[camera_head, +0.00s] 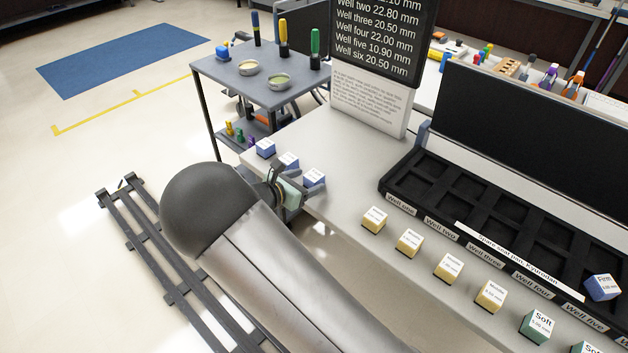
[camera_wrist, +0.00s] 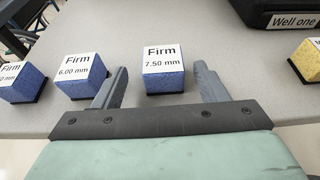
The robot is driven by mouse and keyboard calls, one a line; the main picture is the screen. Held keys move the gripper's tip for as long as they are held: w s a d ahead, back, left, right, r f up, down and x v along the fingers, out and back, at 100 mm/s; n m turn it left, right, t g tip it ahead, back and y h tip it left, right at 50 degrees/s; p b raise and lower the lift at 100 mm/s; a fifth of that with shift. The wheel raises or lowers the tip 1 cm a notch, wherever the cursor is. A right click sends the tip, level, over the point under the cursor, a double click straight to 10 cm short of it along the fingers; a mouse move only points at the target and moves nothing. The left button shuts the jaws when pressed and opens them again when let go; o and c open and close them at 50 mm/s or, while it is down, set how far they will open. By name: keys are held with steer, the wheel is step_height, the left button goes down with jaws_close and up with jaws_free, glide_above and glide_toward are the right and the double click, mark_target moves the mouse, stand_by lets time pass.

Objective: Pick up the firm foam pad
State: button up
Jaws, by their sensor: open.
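Blue firm foam pads with white tops stand in a row on the bench. In the wrist view, the one labelled Firm 7.50 mm (camera_wrist: 163,82) stands upright between my fingers, with a gap on each side. It shows beside my gripper in the head view (camera_head: 314,177). The Firm 6.00 mm pad (camera_wrist: 80,88) stands left of my left finger, and a third firm pad (camera_wrist: 22,91) is further left. My gripper (camera_wrist: 161,71) is open and empty. Another firm pad (camera_head: 602,288) sits tilted in the black well tray (camera_head: 455,222) near Well five.
Several yellow pads (camera_head: 409,243) and green Soft pads (camera_head: 537,327) line the bench's front edge. A sign board (camera_head: 372,65) stands at the back. A grey cart (camera_head: 232,78) with bowls and markers stands beyond the bench's left end. The bench (camera_head: 338,160) is clear behind the firm pads.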

mark_target(318, 176)
steer(key=x, duration=0.5)
steer(key=shift+d+r, duration=0.1)
steer(key=shift+d, duration=0.15)
steer(key=c, duration=1)
steer(key=shift+c, duration=0.2)
steer(key=shift+r, duration=0.15)
